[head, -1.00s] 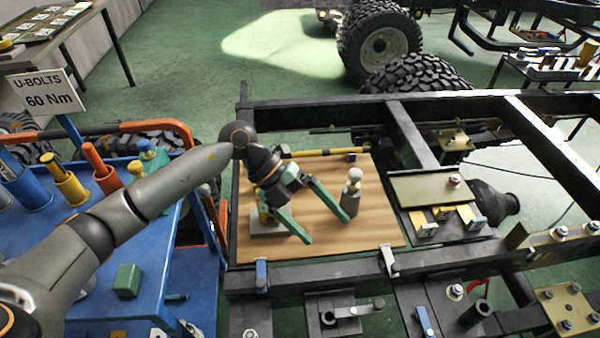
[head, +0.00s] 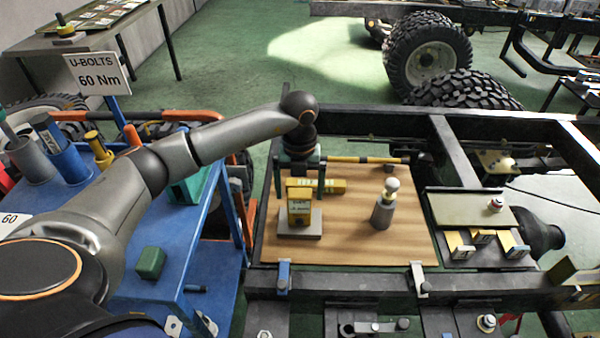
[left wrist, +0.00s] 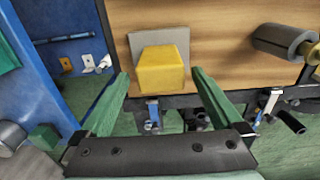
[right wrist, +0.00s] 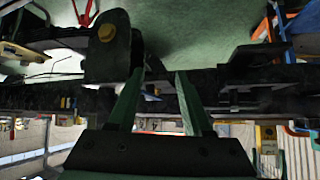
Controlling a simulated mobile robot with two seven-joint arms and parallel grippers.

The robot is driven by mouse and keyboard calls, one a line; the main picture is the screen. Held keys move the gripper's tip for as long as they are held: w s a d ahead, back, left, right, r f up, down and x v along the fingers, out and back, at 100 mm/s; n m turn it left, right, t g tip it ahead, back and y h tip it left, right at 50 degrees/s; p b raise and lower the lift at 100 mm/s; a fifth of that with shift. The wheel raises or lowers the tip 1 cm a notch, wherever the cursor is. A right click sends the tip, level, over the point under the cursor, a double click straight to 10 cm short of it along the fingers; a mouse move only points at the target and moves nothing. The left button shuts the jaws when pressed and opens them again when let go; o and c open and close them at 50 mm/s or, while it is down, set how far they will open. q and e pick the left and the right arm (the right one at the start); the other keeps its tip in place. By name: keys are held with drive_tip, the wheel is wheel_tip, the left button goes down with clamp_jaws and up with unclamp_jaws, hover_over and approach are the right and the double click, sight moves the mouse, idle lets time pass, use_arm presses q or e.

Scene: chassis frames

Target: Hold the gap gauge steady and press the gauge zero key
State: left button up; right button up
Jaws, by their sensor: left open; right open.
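In the left wrist view the yellow gauge top (left wrist: 161,70) sits between the fingertips (left wrist: 160,76), with a gap on each side. My right gripper (right wrist: 158,74) is open and empty in the right wrist view, away from the gauge; the head view does not show it.
The wooden board (head: 345,250) has bare room in front. Dark chassis rails surround it; a blue cart (head: 195,250) stands at left.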

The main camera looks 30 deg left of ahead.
sight(300, 203)
use_arm(q)
drive_tip(key=shift+f, duration=2.35)
use_arm(e)
drive_tip(key=shift+f, duration=0.1)
use_arm(q)
drive_tip(key=c, duration=1.5)
use_arm(e)
clamp_jaws()
